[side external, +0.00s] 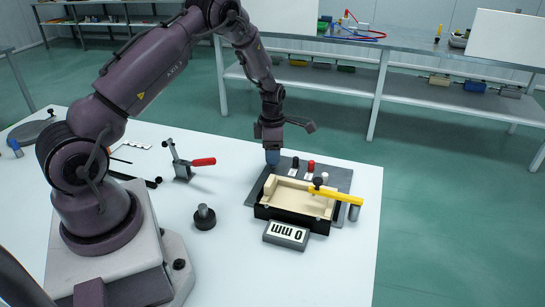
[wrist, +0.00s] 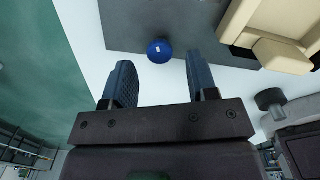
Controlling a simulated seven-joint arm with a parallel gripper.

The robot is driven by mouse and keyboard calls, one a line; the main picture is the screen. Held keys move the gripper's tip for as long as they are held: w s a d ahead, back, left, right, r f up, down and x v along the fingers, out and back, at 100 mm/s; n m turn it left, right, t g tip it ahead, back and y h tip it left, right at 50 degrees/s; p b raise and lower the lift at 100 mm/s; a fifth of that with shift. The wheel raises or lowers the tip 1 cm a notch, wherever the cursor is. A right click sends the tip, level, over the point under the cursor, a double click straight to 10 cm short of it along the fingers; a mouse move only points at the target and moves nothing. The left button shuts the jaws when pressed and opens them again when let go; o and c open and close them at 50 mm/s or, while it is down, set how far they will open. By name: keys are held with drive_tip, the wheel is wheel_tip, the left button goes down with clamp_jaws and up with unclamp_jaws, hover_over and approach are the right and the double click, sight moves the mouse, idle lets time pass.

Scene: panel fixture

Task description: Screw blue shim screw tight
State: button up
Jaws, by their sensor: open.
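The blue shim screw (wrist: 159,51) shows in the wrist view as a round blue head with a small pale mark, at the edge of the dark grey plate (wrist: 130,22). My gripper (wrist: 160,66) is open, with one finger to each side of the line to the screw. The screw head lies just beyond the fingertips, with clear gaps beside it. In the side view my gripper (side external: 272,157) points down over the back left corner of the plate (side external: 340,178). The screw cannot be told apart from the bluish fingers there.
A beige part (side external: 300,197) sits in a black fixture (side external: 262,211) beside a yellow handle (side external: 335,196). Black (side external: 295,162) and red (side external: 311,166) knobs stand nearby. A red-handled clamp (side external: 182,170) and dark knob (side external: 204,217) stand left.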

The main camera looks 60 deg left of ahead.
drive_tip(key=shift+f, duration=1.05)
drive_tip(key=c, duration=0.9)
